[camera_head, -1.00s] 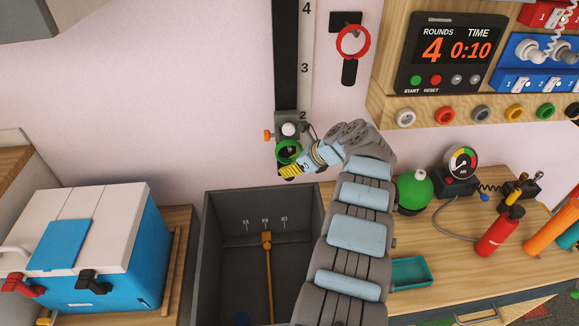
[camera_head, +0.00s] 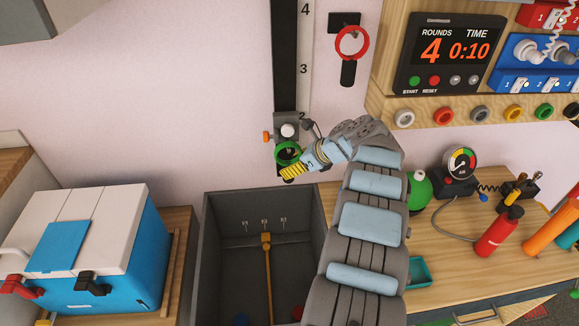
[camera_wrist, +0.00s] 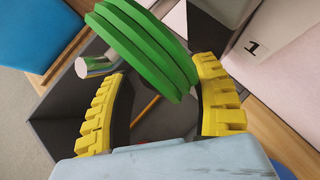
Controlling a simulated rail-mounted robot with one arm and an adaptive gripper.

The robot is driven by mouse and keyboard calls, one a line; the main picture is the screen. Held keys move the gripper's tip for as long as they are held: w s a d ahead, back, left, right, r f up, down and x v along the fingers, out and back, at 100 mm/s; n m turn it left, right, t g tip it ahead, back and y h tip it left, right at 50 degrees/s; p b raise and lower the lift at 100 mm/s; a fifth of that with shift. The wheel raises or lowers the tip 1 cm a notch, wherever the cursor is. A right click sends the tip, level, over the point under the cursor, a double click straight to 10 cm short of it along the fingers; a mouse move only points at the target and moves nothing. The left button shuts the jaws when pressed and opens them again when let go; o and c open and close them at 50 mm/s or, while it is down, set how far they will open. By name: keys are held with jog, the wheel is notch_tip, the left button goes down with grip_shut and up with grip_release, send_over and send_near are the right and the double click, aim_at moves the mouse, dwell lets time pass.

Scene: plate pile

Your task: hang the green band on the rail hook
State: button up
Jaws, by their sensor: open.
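The green band (camera_head: 288,153) is at the carriage near the bottom of the black vertical rail (camera_head: 284,60). In the wrist view the band (camera_wrist: 150,48) shows as several stacked green loops, beside a silver peg (camera_wrist: 95,66). The peg's far part is hidden by the band, so I cannot tell how fully the band sits on it. My gripper (camera_head: 291,171) is just below the band. In the wrist view its yellow fingers (camera_wrist: 158,92) are spread apart, below and either side of the band, with a gap between them.
A dark open bin (camera_head: 212,250) stands below, with a wooden-handled tool (camera_head: 267,265) inside. A blue and white cooler (camera_head: 100,245) is at left. A red ring (camera_head: 352,43) hangs on the wall. A green bottle (camera_head: 420,190) and gauge (camera_head: 462,163) stand at right.

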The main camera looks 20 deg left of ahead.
jog(key=v, duration=1)
dwell(0.3)
jog(key=shift+d, duration=0.1)
